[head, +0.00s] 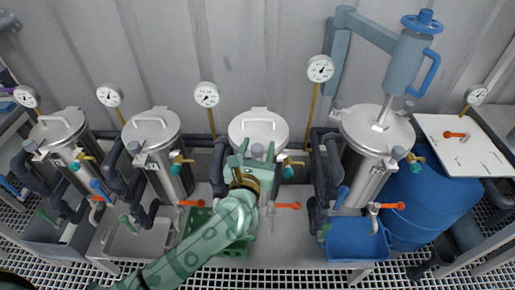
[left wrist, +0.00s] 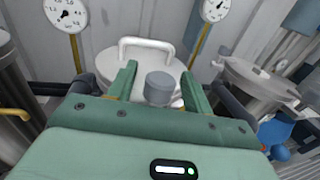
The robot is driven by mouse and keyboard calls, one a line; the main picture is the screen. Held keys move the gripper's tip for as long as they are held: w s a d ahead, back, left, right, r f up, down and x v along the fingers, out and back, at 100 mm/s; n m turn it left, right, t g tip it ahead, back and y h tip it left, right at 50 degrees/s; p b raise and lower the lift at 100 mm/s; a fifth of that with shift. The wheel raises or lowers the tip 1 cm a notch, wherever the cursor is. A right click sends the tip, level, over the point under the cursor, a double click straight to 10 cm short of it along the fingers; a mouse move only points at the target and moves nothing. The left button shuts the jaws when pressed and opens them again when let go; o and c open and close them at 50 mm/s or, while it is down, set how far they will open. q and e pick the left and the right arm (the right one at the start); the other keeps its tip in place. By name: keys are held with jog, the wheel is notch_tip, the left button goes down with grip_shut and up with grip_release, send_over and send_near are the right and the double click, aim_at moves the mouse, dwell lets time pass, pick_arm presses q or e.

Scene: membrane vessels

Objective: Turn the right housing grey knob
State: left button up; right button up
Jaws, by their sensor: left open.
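A small grey knob (head: 257,150) shows at the front of the white-lidded steel housing (head: 258,128), third from the left. In the left wrist view the same knob (left wrist: 160,88) stands between the two green fingers of my left gripper (left wrist: 158,75), with gaps on both sides. My left gripper (head: 256,157) is open, its fingers pointing toward the lid. The gripper and arm hide most of this housing's body in the head view. The housing's lid (left wrist: 112,62) with its white handle lies beyond the fingertips. My right gripper is out of view.
Another steel housing (head: 376,130) with a blue press arm (head: 408,60) stands to the right. Two more housings (head: 152,128) stand to the left. Pressure gauges (head: 207,94) on yellow pipes line the wall. Red-handled taps (head: 288,206) and a blue bin (head: 355,240) sit below.

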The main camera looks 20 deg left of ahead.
pick_arm(q)
jog(key=c, duration=0.9)
jog(key=shift+c, duration=0.2)
